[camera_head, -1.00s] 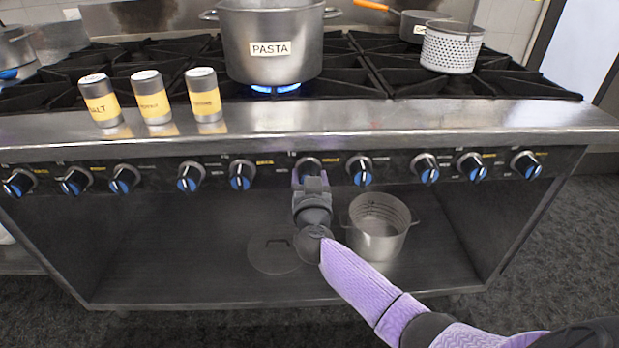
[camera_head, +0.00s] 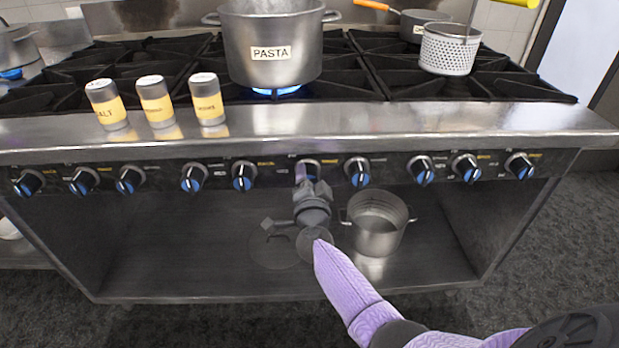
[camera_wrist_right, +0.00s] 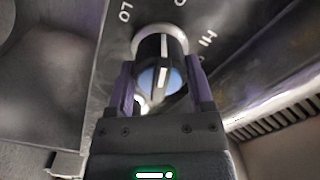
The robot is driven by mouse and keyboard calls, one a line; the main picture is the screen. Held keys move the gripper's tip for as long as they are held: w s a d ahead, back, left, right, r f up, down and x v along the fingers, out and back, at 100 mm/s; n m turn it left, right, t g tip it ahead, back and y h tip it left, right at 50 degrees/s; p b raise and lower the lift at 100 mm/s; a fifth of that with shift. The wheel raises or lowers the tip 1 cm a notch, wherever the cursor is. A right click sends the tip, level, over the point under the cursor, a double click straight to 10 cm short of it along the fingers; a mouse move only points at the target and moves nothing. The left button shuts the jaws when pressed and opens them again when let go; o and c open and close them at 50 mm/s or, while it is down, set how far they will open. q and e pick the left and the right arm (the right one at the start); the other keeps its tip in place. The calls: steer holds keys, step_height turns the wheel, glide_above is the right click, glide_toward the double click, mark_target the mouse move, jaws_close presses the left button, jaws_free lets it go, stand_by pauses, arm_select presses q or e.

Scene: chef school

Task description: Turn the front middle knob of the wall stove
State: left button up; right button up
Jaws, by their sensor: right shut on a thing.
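The wall stove (camera_head: 300,135) has a row of black knobs with blue faces along its front panel. My right gripper (camera_head: 308,176) is at the front middle knob (camera_head: 309,166), below the pasta pot, and hides most of it in the head view. In the right wrist view the right gripper (camera_wrist_right: 158,88) has one finger on each side of the knob (camera_wrist_right: 160,72) and is shut on it. The knob's white line stands nearly upright in that view, between the LO and HI marks. My left gripper is not in view.
A steel pot labelled PASTA (camera_head: 272,48) stands over a lit blue flame (camera_head: 276,91). Several shakers, including the salt (camera_head: 106,104), stand on the front ledge. Another pot (camera_head: 376,222) sits on the shelf below. Neighbouring knobs (camera_head: 244,178) flank the gripper.

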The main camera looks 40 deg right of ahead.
steer(key=m, duration=0.3)
steer(key=shift+f+m, duration=0.15)
steer(key=shift+m, duration=0.25)
steer(key=m, duration=0.3)
steer(key=shift+m+b, duration=0.3)
steer(key=m+b, duration=0.1)
steer(key=m, duration=0.5)
steer(key=shift+m, duration=0.4)
steer(key=o, duration=1.3)
steer(key=shift+c, duration=0.2)
steer(key=shift+a, duration=0.1)
